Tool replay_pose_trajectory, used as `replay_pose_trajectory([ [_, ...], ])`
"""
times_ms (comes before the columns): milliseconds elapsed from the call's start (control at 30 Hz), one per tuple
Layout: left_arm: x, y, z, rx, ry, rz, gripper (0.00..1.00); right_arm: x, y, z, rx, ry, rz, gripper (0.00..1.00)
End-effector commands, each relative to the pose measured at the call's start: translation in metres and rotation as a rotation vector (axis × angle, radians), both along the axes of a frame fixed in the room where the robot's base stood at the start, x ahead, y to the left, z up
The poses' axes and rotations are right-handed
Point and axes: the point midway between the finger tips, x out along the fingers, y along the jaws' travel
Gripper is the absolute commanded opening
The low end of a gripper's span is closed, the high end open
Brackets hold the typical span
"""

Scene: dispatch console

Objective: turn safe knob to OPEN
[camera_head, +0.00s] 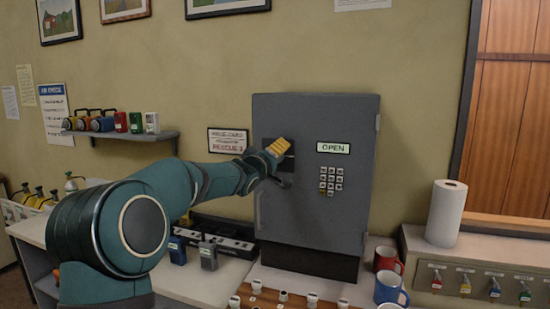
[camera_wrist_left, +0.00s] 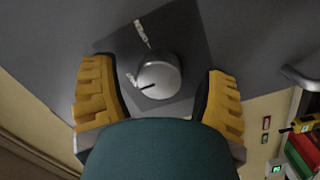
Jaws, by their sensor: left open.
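The grey safe (camera_head: 318,200) stands upright on the counter, with a lit sign (camera_head: 333,148) reading OPEN and a keypad (camera_head: 330,180) on its front. My left gripper (camera_head: 278,148) is at the dark knob plate on the safe's left side and hides the knob in the head view. In the left wrist view the round silver knob (camera_wrist_left: 160,75) sits on the dark plate (camera_wrist_left: 190,45). The gripper's yellow fingers are open on either side of it, with gaps. The knob's black mark points toward the lower of two white labels, too small to read surely. My right gripper is not in view.
A shelf (camera_head: 125,136) with small devices hangs at the left. Radios (camera_head: 208,255) stand on the counter left of the safe. Red (camera_head: 388,259) and blue (camera_head: 390,288) mugs and a paper roll (camera_head: 446,213) stand to its right. A safe handle (camera_wrist_left: 300,78) shows beside the gripper.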

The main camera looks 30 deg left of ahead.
Motion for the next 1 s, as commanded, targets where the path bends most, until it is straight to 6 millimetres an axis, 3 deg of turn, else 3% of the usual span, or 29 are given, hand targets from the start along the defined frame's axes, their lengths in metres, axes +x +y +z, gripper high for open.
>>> replay_pose_trajectory([
  [167,-0.0001,0.0000,-0.0002,0.000,0.000,0.000,0.74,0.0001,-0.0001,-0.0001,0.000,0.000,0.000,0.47],
  [200,-0.0002,0.0001,-0.0002,0.000,0.000,0.000,0.68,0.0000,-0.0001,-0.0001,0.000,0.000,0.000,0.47],
  [400,-0.0003,0.0000,-0.0002,0.000,0.000,0.000,0.03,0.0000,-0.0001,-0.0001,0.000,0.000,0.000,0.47],
  [733,-0.0004,0.0002,-0.0001,0.031,0.009,0.001,0.03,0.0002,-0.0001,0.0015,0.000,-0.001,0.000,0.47],
  [1000,-0.0003,0.0000,0.0004,0.178,0.045,0.000,0.03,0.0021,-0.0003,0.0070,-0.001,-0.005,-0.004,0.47],
])
